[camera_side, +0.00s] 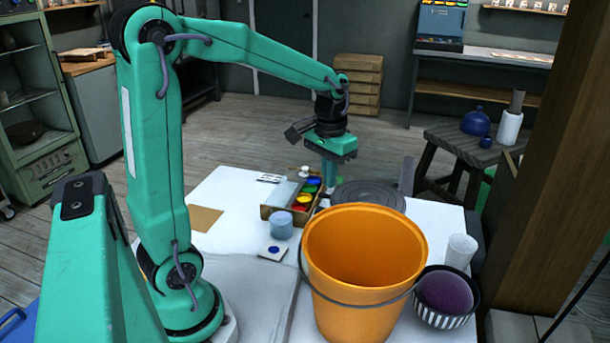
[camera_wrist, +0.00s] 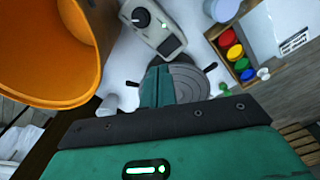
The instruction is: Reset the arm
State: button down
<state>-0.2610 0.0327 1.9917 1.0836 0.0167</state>
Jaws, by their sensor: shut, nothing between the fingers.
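My gripper (camera_side: 329,182) hangs with its fingers pointing down over the far part of the white table (camera_side: 222,188). Its green fingers are shut with nothing between them. In the side view they are close to the paint box (camera_side: 268,212) and the dark round wheel (camera_side: 368,194); the exact height above the table is hard to tell. In the wrist view the fingers (camera_wrist: 157,88) overlap the left part of the round wheel (camera_wrist: 188,84). My arm is raised and reaches to the right from its base.
A large orange bucket (camera_side: 345,290) stands at the front, with a striped bowl (camera_side: 446,320) and white cup (camera_side: 460,254) to its right. A bluish jar (camera_side: 281,226) stands near the paint box. A wooden post (camera_side: 545,150) rises at right. Table space left of the paint box is mostly clear.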

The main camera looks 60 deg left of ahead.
jog(key=s+d+r+m+t, duration=0.2)
jog(key=s+d+r+t, duration=0.2)
jog(key=s+d, duration=0.5)
jog(key=shift+s+d+r+m+t, duration=0.2)
jog(key=shift+s+m+t, duration=0.3)
jog(key=shift+s, duration=1.45)
